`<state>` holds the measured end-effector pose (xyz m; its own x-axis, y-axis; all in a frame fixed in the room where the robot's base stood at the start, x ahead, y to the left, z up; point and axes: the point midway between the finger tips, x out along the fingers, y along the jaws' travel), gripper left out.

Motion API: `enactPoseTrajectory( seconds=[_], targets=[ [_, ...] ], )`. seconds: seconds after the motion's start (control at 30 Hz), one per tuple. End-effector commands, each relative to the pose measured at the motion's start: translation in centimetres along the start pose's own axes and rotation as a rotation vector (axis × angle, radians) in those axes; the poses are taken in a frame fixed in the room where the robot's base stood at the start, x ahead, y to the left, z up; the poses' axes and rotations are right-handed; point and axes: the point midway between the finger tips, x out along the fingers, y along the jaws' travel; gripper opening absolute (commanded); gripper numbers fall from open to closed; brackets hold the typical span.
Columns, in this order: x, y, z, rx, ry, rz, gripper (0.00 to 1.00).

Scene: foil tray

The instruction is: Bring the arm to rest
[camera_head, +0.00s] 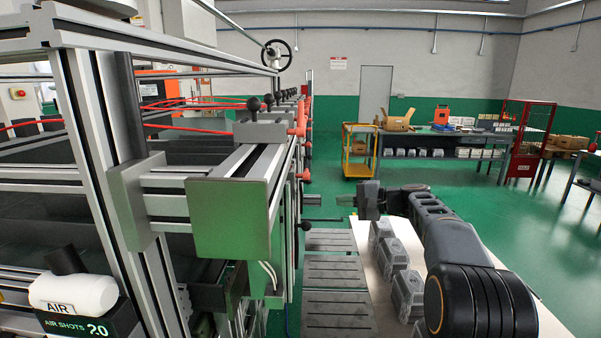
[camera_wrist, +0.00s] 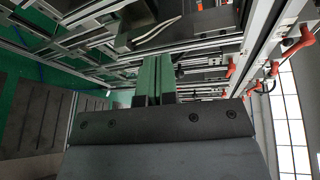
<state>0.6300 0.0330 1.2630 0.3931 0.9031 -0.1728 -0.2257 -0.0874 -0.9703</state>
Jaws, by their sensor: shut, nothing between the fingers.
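My arm (camera_head: 445,225) stretches forward on the right in the head view, above a pale table. Machine rails lie behind the fingers in that view. I cannot tell whether the fingers touch the machine.
Grey trays or containers (camera_head: 407,290) stand in a row on the pale table (camera_head: 368,245) under my arm. Dark slatted plates (camera_head: 337,308) lie between table and machine. Red-handled clamps (camera_wrist: 301,40) line the machine's side. Open green floor (camera_head: 490,240) lies beyond, with a yellow cart (camera_head: 358,165).

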Motion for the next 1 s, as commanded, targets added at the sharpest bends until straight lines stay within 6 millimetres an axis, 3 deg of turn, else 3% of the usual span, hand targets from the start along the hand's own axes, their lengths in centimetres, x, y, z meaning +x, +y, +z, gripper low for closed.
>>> enactPoseTrajectory(
  seconds=[0.1,0.17,0.3,0.4,0.5,0.6,0.73,1.0],
  targets=[
    [-0.3,6.8,3.5,-0.021,0.08,0.332,0.0],
    [-1.3,10.1,5.7,-0.059,0.106,0.501,0.0],
    [-5.2,17.0,11.6,-0.213,0.132,0.87,0.0],
    [-8.4,20.7,15.7,-0.357,0.122,1.081,0.0],
    [-10.8,23.1,19.0,-0.492,0.106,1.223,0.0],
    [-12.4,24.6,21.5,-0.593,0.092,1.305,0.0],
    [-13.2,25.1,23.6,-0.665,0.092,1.329,0.0],
    [-13.2,23.4,24.7,-0.739,0.134,1.295,0.0]
  ],
)
